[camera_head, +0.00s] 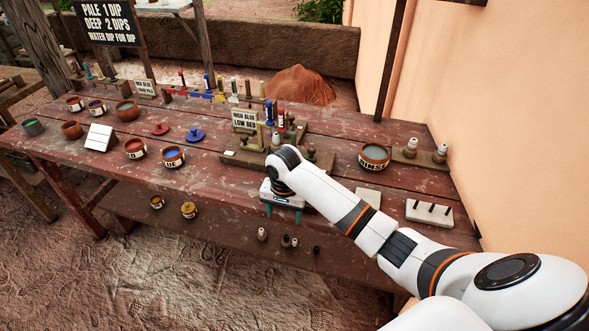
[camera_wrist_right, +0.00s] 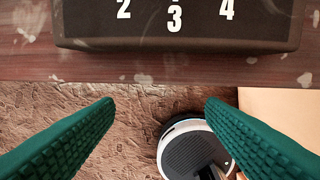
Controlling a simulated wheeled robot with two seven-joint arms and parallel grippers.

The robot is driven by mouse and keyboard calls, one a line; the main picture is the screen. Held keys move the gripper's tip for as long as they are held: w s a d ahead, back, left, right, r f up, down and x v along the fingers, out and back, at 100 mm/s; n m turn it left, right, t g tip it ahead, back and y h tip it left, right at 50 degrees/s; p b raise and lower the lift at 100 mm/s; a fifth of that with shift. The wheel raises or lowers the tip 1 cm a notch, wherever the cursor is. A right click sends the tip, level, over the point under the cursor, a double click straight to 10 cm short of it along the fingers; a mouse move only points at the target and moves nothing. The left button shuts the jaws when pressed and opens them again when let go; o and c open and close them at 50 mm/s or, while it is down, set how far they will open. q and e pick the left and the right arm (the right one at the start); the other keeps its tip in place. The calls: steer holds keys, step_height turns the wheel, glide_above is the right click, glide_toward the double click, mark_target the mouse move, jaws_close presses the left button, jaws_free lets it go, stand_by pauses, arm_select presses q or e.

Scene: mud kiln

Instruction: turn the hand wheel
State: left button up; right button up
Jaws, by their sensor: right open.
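I cannot make out a hand wheel for certain in either view. A wooden fixture (camera_head: 238,158) with small dark upright parts stands on the table behind my right gripper, and my right arm hides part of it. My right gripper (camera_head: 284,208) points down at the table's front edge. In the right wrist view its two green fingers (camera_wrist_right: 160,104) are apart with nothing between them. A dark block (camera_wrist_right: 175,28) marked 2, 3, 4 lies beyond the fingertips on the wood. My left gripper is not in view.
Bowls stand on the table (camera_head: 110,165) at the left, with a blue lid-like disc (camera_head: 195,135) near them. A rinse bowl (camera_head: 374,157) and a pale block with dark pegs (camera_head: 429,213) are at the right. A plaster wall (camera_head: 500,110) bounds the right side.

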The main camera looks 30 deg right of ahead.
steer(key=w+d+r+m, duration=0.1)
steer(key=r, duration=0.1)
steer(key=w+d+r+m, duration=0.1)
steer(key=w+r, duration=0.1)
steer(key=r, duration=0.1)
steer(key=w+d+r+m, duration=0.1)
steer(key=d+r, duration=0.1)
steer(key=shift+w+d+r+m, duration=0.1)
steer(key=shift+w+r+m, duration=0.2)
steer(key=shift+r, duration=0.1)
steer(key=w+d+r+m, duration=0.2)
steer(key=d+r+m, duration=0.25)
steer(key=r, duration=0.55)
steer(key=shift+g, duration=0.4)
steer(key=f, duration=0.4)
steer(key=f+p, duration=0.1)
steer(key=f, duration=0.7)
steer(key=shift+w+f, duration=0.15)
steer(key=shift+w, duration=0.1)
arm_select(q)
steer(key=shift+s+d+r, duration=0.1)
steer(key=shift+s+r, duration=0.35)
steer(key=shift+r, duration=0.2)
arm_select(e)
steer(key=c, duration=1)
steer(key=shift+o, duration=0.2)
arm_select(q)
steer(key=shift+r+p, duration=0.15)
steer(key=shift+p, duration=0.15)
